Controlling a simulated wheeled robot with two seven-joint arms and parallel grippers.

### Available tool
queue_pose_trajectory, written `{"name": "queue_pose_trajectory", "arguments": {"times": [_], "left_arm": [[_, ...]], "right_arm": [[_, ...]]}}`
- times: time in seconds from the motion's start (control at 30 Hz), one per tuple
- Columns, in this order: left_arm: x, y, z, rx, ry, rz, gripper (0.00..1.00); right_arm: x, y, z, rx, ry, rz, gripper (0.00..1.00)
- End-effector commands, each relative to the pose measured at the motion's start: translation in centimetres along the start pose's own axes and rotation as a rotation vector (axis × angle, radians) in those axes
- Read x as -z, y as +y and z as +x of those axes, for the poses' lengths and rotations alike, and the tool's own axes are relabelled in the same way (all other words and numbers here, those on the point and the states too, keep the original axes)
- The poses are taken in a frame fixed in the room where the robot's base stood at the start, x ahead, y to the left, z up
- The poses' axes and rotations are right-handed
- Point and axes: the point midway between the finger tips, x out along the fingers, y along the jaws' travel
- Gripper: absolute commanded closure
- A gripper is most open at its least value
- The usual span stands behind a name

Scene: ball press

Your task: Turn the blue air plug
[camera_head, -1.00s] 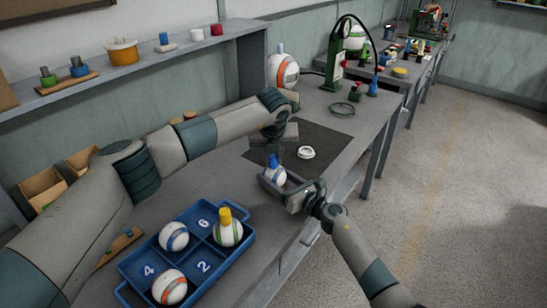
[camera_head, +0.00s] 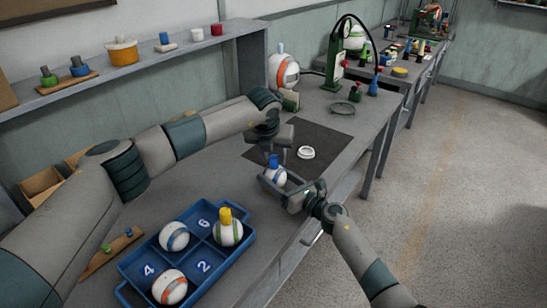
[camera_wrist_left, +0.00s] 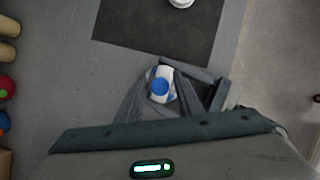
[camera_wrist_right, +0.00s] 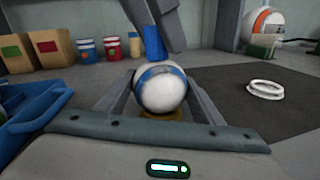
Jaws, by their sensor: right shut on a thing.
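A white ball with blue patches (camera_wrist_right: 160,90) is held between the fingers of my right gripper (camera_head: 283,186), above the table. The blue air plug (camera_wrist_right: 154,43) stands upright in its top and also shows in the head view (camera_head: 273,161) and, from above, in the left wrist view (camera_wrist_left: 160,87). My left gripper (camera_head: 272,152) points down over the plug, its fingers apart on either side of it. In the right wrist view its fingertips (camera_wrist_right: 152,22) reach the plug's upper part; I cannot tell if they touch it.
A blue numbered tray (camera_head: 190,236) holds white balls, one with a yellow plug (camera_head: 225,216). A white ring (camera_head: 306,153) lies on the dark mat (camera_head: 325,138). A green press (camera_head: 334,62) and a large ball (camera_head: 284,70) stand farther back.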

Motion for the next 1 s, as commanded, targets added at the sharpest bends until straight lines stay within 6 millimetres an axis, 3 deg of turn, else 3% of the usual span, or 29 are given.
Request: {"name": "queue_pose_trajectory", "arguments": {"times": [0.37, 0.53, 1.0], "left_arm": [[0.1, 0.1, 0.0, -0.001, 0.001, -0.001, 0.6], [0.0, 0.0, -1.0, -0.001, 0.0, -0.001, 0.6], [0.0, 0.0, -8.4, -0.001, -0.001, 0.001, 0.6]], "right_arm": [[-0.1, 0.0, 0.0, -0.001, -0.001, -0.001, 0.62], [-0.1, 0.1, 0.0, -0.001, -0.002, -0.001, 0.62], [-0.2, 0.1, 0.1, -0.002, -0.002, -0.001, 0.62]]}}
